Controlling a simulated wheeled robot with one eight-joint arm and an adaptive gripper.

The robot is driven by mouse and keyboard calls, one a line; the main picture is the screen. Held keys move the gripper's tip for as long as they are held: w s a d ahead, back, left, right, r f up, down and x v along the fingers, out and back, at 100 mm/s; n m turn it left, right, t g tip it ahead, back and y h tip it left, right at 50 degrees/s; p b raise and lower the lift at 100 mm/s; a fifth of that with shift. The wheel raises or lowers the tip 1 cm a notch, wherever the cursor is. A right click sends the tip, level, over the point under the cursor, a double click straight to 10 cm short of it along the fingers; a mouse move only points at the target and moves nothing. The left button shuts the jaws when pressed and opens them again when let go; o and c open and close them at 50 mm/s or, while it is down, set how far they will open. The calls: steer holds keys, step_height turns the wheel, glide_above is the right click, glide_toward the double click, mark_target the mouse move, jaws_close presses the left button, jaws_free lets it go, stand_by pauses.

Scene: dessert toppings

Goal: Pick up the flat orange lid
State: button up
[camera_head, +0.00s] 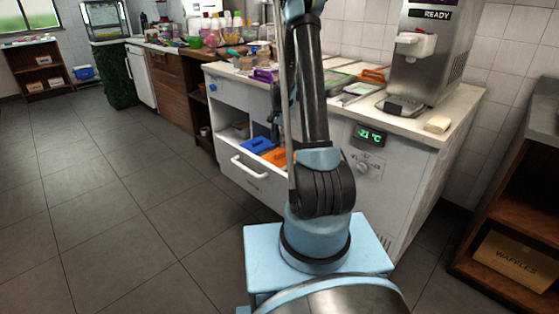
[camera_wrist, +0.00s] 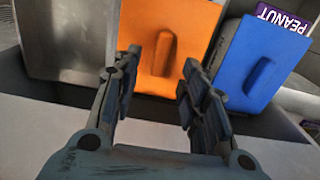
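The flat orange lid (camera_wrist: 140,25) is in the middle of the wrist view, tilted up in a light-coloured drawer or shelf space, with a raised handle on its face. In the head view the orange lid (camera_head: 278,157) shows in the open front of the white counter, partly behind my arm. My gripper (camera_wrist: 160,63) is open, its fingers to either side of the handle in the picture. I cannot tell whether they touch the lid. In the head view my gripper is mostly hidden by my arm.
A blue lid (camera_wrist: 264,58) with a handle stands just right of the orange one; the head view shows it too (camera_head: 258,145). A grey metal container (camera_wrist: 68,40) is on the left. A "PEANUT" label (camera_wrist: 284,17) is at the upper right. A pale edge runs below the lids.

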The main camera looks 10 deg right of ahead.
mark_target(280, 152)
steer(key=shift+w+f, duration=0.2)
steer(key=shift+f, duration=3.05)
steer(key=shift+c, duration=0.6)
jaws_close()
